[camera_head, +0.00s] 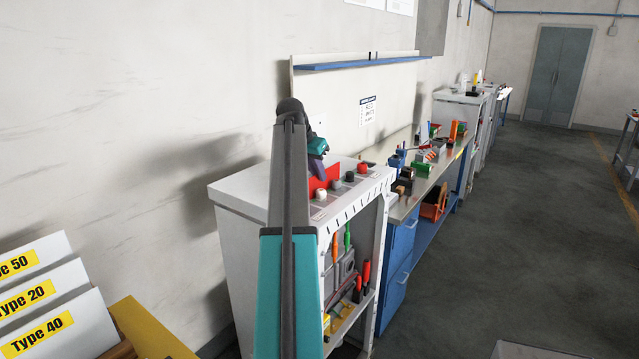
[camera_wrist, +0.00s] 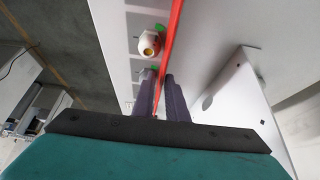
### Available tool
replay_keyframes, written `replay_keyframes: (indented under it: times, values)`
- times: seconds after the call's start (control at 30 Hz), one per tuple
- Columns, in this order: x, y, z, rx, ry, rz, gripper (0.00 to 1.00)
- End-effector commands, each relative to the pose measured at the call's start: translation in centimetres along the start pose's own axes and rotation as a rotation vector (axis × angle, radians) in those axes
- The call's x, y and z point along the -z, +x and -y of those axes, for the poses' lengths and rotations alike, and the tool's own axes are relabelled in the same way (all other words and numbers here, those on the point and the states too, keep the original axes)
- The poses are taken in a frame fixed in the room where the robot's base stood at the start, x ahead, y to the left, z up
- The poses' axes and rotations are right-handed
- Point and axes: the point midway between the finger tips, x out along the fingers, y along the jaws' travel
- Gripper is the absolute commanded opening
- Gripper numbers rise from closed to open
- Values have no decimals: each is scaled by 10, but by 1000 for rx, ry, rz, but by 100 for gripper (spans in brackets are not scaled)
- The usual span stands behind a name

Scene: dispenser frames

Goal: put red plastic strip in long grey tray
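The red plastic strip (camera_head: 325,179) stands upright on the white cabinet's top, partly hidden behind my arm. In the wrist view the red strip (camera_wrist: 170,45) runs as a thin line from the top edge down between my gripper's fingers. My gripper (camera_head: 318,165) points down at the strip. In the wrist view my gripper (camera_wrist: 162,78) has its two dark fingers on either side of the strip, with a narrow gap that looks open. Whether the fingers touch the strip is hard to see. I cannot make out a long grey tray for certain.
The white cabinet (camera_head: 240,190) has red, dark and white knobs along its top front and tools on its shelves. A blue workbench (camera_head: 397,268) with several items stands beyond it. Yellow-labelled boards (camera_head: 50,318) are at lower left. The floor (camera_head: 500,240) at right is clear.

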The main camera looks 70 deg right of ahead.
Motion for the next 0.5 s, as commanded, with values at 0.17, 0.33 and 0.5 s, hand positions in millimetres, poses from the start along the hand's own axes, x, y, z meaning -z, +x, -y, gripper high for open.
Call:
replay_keyframes:
  times: [0.17, 0.33, 0.5]
  values:
    - [0, 1, 0, 0, 1, 0, 12]
    - [0, 1, 0, 0, 1, 0, 12]
    - [2, 6, 0, -1, 1, 1, 12]
